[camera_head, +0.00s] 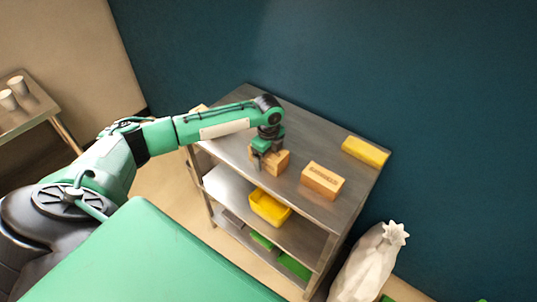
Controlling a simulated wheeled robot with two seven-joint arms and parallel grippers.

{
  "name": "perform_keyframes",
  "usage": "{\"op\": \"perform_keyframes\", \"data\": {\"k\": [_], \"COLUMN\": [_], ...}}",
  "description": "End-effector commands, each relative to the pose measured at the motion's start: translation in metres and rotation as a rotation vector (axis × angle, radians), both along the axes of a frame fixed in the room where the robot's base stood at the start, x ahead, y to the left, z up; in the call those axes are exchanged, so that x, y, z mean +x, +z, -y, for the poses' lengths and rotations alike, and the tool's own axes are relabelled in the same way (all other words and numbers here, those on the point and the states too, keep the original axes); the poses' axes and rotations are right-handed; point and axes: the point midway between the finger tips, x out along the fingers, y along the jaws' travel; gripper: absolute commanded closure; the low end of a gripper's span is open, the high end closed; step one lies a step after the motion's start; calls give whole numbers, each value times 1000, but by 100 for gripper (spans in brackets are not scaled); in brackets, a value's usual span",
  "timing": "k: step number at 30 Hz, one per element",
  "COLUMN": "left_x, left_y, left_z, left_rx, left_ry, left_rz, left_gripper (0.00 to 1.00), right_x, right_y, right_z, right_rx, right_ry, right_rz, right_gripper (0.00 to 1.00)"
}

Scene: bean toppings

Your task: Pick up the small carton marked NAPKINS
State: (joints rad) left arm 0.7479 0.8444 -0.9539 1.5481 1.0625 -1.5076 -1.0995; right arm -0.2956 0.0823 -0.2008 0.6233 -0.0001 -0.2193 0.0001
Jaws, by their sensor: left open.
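I cannot tell from the lettering which one says NAPKINS. My left gripper points down with its jaws open, at the near left side of the first carton. I cannot tell whether the fingers touch it. My right gripper is out of view.
The metal shelf unit (310,216) has a yellow block (365,151) at its back right and a yellow bin (269,208) on the shelf below. Green items lie lower down. A white sack (368,265) stands at right. A side table with cups (18,86) is far left.

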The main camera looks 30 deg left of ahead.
Motion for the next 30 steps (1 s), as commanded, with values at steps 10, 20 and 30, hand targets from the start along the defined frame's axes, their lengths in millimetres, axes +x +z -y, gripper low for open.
{"op": "perform_keyframes", "data": {"k": [10, 20, 30], "left_x": [0, 0, 2], "left_y": [-2, -2, 16], "left_z": [0, 0, 0], "left_rx": [0, 0, 0], "left_ry": [0, 0, 0], "left_rz": [1, 2, 6], "left_gripper": [33, 67, 67], "right_x": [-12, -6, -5], "right_y": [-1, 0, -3], "right_z": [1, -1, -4], "right_rx": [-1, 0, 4], "right_ry": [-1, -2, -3], "right_rz": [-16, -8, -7], "right_gripper": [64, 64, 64]}}
